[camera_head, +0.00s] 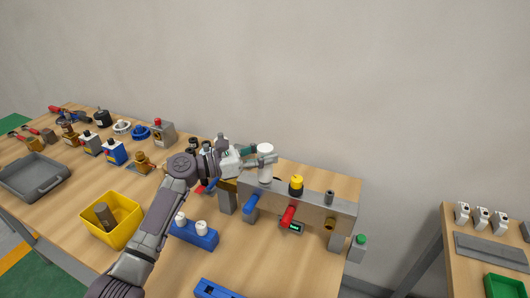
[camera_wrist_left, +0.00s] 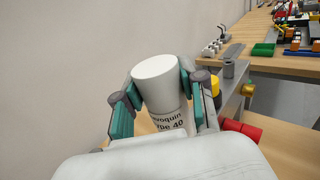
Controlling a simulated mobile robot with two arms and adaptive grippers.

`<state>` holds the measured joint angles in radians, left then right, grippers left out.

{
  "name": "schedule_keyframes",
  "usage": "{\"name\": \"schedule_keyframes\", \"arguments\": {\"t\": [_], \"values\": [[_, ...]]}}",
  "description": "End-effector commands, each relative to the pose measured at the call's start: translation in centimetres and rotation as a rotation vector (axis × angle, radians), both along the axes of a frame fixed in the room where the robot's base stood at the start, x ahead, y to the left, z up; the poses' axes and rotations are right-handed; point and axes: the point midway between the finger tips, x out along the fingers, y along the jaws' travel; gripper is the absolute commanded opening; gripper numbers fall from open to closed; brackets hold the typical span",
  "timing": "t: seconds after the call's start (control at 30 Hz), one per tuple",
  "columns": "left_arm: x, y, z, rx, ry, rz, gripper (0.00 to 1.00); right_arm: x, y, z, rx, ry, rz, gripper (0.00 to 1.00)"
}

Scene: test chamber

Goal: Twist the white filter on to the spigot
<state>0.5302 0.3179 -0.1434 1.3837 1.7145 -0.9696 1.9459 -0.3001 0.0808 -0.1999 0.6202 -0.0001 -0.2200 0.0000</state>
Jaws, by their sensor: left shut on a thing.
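The white filter (camera_head: 265,168) stands upright at the left end of the grey manifold block (camera_head: 310,205); in the left wrist view its smooth white top (camera_wrist_left: 158,68) and printed dark lettering show. My left gripper (camera_head: 260,156) is shut on it, with teal finger pads on either side (camera_wrist_left: 160,92). The filter's lower end meets the manifold's top edge in the head view. Any spigot under it is hidden, so I cannot tell whether it is seated. A bare grey spigot (camera_head: 329,198) stands at the manifold's right end. My right gripper is not in view.
A yellow-and-black fitting (camera_head: 296,185) stands on the manifold. Blue (camera_head: 251,203) and red (camera_head: 288,216) cylinders jut from its front. A blue block with white parts (camera_head: 195,234) and a yellow bin (camera_head: 111,221) sit nearby. A second table (camera_head: 455,240) is right.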

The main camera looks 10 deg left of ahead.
Motion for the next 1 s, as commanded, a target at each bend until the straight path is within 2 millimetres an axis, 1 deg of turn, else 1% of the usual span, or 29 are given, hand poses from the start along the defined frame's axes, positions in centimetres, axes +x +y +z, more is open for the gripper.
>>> {"name": "schedule_keyframes", "arguments": {"t": [0.47,0.5,0.57,0.6,0.67,1.0], "values": [[0.0,0.0,-1.2,-0.001,0.0,0.0,0.04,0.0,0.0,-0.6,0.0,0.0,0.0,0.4],[0.0,0.0,-1.2,-0.001,0.0,0.0,0.44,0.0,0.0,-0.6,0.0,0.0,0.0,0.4],[0.0,0.0,-1.2,-0.001,0.0,0.0,0.54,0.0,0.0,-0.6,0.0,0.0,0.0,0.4],[0.0,0.0,-1.2,-0.001,0.0,0.0,0.61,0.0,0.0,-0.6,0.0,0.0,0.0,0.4],[0.0,0.0,-1.2,-0.001,0.0,0.0,0.7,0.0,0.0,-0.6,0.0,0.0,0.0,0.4],[-0.1,0.2,-1.2,0.0,0.001,0.001,0.7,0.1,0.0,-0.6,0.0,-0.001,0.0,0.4]]}}
